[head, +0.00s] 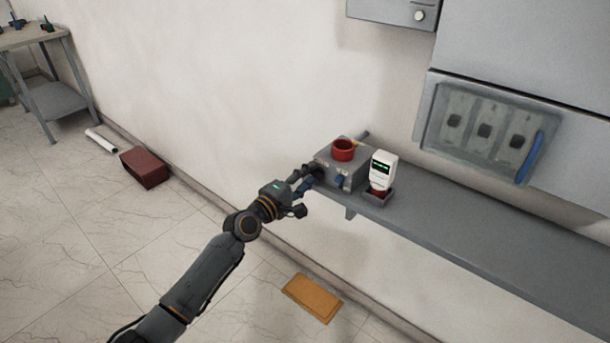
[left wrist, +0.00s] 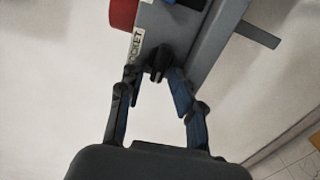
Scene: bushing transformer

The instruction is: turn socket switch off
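The grey socket box (head: 335,168) sits at the left end of a wall shelf and has a red ring (head: 342,150) on top. In the left wrist view, the box (left wrist: 185,35) carries a label ending in "OCKET" and a small black switch knob (left wrist: 157,66) near its lower edge. My left gripper (head: 308,178) is at the left side of the box. In the wrist view, its fingers (left wrist: 155,80) are apart, one on each side of the knob, with gaps visible. The knob is hard to make out in the head view. My right gripper is not in view.
A white device with a green display (head: 383,168) stands in a small holder beside the box. The shelf (head: 480,235) is clear to the right. A grey panel with switches (head: 485,130) hangs above. A red box (head: 145,167) and an orange block (head: 311,298) lie on the floor.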

